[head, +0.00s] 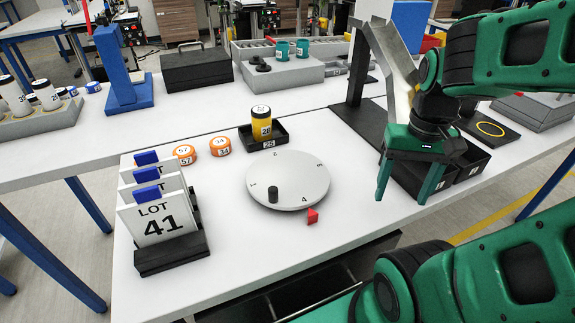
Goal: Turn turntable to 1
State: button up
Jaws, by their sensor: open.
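The turntable (288,172) is a round, light grey disc lying flat on the white table. Digits are printed around its rim. A dark upright knob (273,194) stands on its front left part. A small red marker (313,216) sits on the table at the disc's front right edge. The digit 4 is the one nearest the marker. The 1 appears to be at the disc's left side, and the 2 at the back. My green gripper (405,198) hangs to the right of the disc, fingers apart and pointing down. It is empty and touches neither the disc nor the knob.
A rack of LOT 41 cards (160,218) stands at the left. Orange discs (220,146) and a black tray (282,137) with a yellow jar (261,122) lie behind the turntable. A dark stand with a metal chute (390,60) rises behind my gripper. The table front is clear.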

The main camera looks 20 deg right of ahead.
aim_at(286, 181)
jog(key=z, duration=0.35)
jog(key=k, duration=1.4)
jog(key=u, duration=0.35)
jog(key=i, duration=1.05)
